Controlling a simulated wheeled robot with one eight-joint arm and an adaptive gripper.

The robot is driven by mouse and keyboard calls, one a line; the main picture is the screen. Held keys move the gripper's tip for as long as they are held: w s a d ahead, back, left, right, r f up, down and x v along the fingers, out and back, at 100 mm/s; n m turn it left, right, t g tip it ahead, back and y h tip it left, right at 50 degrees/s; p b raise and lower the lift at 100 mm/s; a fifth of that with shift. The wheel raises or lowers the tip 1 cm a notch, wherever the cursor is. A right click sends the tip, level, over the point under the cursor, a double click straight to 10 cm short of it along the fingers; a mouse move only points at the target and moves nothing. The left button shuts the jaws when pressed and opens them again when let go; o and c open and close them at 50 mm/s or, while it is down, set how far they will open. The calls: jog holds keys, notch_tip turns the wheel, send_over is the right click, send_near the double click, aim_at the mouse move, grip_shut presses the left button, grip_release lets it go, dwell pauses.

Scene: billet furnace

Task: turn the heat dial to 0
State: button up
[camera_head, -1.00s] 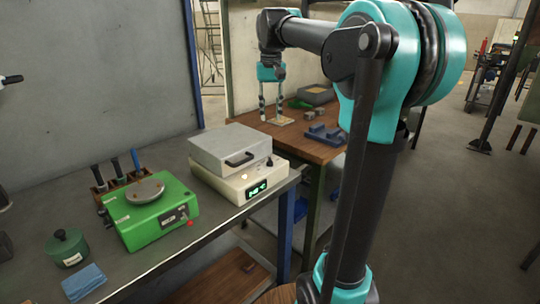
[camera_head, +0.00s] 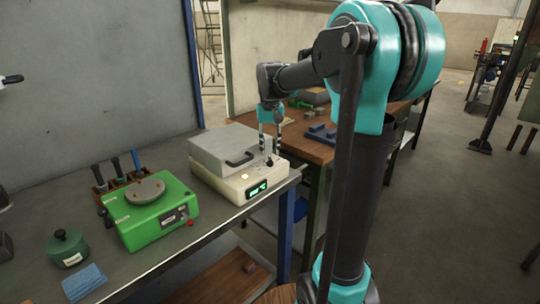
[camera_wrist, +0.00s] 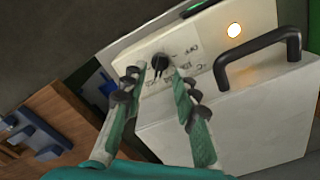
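The furnace (camera_head: 222,183) is a cream box with a grey lid and dark handle, on the grey bench in the head view. Its heat dial (camera_head: 269,161) is a small black knob on the right of its top; it also shows in the wrist view (camera_wrist: 160,62), with printed marks beside it. A green display (camera_head: 257,189) is lit on the front; its digits are too small to read. My gripper (camera_head: 270,150) is open above the dial. In the wrist view its fingertips (camera_wrist: 157,68) lie on either side of the dial, and contact cannot be told.
A lit round lamp or button (camera_wrist: 234,31) is on the furnace top, near the lid handle (camera_wrist: 257,50). Left of the furnace stands a green device (camera_head: 150,212) with a round plate. A green pot (camera_head: 67,247) and blue cloth (camera_head: 83,281) lie at front left.

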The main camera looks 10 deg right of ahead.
aim_at(270, 161)
jog(key=shift+f, duration=1.45)
grip_shut()
